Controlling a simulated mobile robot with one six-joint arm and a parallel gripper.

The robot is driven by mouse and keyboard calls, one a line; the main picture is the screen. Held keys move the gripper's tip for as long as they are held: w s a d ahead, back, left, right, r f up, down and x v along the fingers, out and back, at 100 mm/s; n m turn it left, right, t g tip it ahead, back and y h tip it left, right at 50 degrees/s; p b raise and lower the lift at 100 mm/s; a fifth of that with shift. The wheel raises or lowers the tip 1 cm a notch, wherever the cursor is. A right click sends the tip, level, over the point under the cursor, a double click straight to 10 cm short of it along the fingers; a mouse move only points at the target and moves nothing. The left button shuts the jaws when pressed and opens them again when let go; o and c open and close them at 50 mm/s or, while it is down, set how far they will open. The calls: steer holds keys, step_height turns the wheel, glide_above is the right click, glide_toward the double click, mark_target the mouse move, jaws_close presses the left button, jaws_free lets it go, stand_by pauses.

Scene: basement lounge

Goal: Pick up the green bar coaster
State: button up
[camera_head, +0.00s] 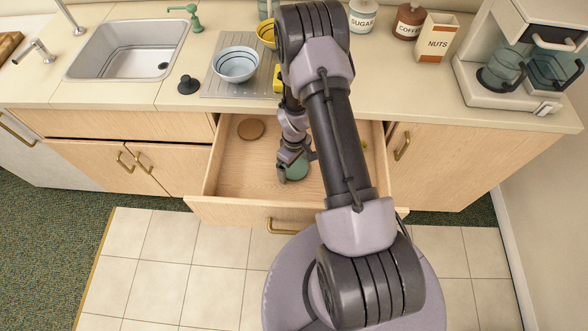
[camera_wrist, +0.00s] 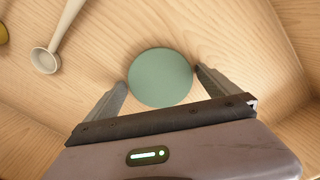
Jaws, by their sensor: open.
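The green bar coaster (camera_wrist: 160,77) is a flat round disc lying on the wooden floor of an open drawer. In the head view the coaster (camera_head: 298,168) shows partly, with my gripper (camera_head: 289,170) over it and hiding some of it. In the wrist view my gripper (camera_wrist: 161,82) is open, with one finger on each side of the coaster's near part. The fingertips are close to its edges; I cannot tell whether they touch it. Nothing is held.
The open drawer (camera_head: 225,211) also holds a brown round coaster (camera_head: 251,129) at its back left. A pale long-handled scoop (camera_wrist: 46,60) lies left in the wrist view. Drawer walls stand close around. The counter above holds a bowl (camera_head: 236,64) and a sink (camera_head: 128,50).

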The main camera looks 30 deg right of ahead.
steer(key=shift+r, duration=0.1)
steer(key=c, duration=1.2)
